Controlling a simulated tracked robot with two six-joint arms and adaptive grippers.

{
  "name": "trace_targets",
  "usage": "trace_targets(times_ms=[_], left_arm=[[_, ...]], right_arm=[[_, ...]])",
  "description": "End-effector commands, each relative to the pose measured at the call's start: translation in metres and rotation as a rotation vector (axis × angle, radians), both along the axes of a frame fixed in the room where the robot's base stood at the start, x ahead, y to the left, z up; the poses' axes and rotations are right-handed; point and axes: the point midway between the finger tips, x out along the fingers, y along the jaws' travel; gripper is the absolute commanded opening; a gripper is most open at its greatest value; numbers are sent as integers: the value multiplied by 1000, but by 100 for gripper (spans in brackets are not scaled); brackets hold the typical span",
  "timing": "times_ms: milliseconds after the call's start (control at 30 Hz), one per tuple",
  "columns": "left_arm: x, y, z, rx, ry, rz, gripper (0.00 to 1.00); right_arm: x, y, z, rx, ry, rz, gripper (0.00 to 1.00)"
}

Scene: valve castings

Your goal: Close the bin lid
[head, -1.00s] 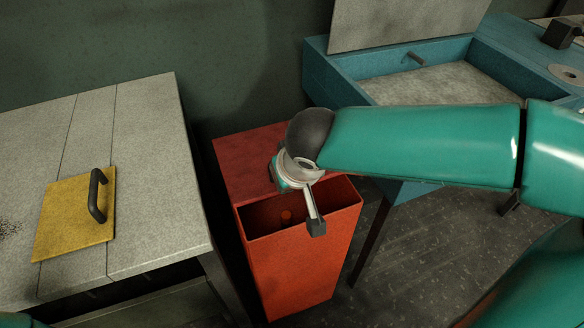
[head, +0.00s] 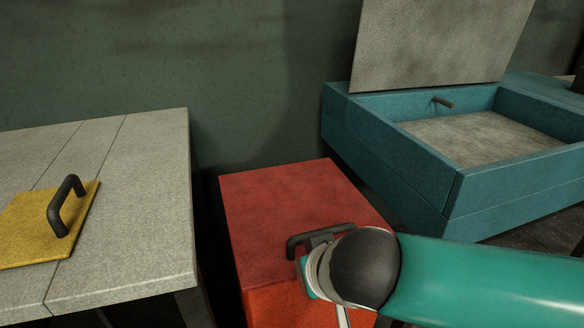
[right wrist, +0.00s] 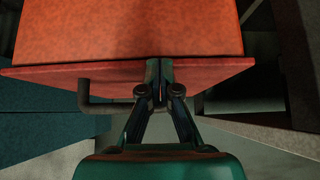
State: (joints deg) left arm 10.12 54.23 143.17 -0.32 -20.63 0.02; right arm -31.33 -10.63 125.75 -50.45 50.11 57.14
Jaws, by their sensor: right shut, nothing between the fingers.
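The red bin's lid (head: 275,205) lies over the bin's top in the head view, with no opening showing. I cannot tell whether it sits fully flush. Its dark handle (head: 300,242) stands near the front edge, partly behind my right wrist. The orange front wall of the bin (head: 275,306) shows below the lid. In the right wrist view the front wall (right wrist: 120,30), the lid (right wrist: 215,76) and the handle (right wrist: 105,106) show. My right gripper (right wrist: 160,68) is shut and empty, its tips at the lid's edge beside the handle; contact is unclear. My left gripper is out of view.
A grey bench (head: 130,215) with a yellow panel (head: 35,230) and dark handle stands at the left. A blue box (head: 400,165) with its grey lid (head: 440,45) raised stands at the right. A narrow dark gap separates the bin from the bench.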

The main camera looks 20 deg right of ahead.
Motion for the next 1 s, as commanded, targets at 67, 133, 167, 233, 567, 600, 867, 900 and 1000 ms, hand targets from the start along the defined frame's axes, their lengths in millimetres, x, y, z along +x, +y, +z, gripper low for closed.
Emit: trace_targets(times_ms=[67, 133, 167, 233, 567, 600, 867, 900, 1000], left_arm=[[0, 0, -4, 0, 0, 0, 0], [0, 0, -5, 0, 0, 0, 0], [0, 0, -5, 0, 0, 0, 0], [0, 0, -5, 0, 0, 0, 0], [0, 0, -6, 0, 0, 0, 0], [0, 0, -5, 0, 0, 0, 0], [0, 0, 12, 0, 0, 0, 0], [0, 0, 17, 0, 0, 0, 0], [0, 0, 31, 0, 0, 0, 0]], right_arm=[[0, 0, -4, 0, 1, 0, 0], [-1, 0, -5, 0, 3, 1, 0], [-1, 0, -6, -1, 3, 0, 0], [-1, 0, -7, -1, 5, 0, 0], [-2, 1, -9, -3, 12, 0, 0], [-2, 1, -9, -3, 12, 0, 0], [-1, 2, 17, 0, 5, 2, 0], [0, 3, 26, 1, 2, 4, 0], [-1, 3, 48, 1, -4, 8, 0]])
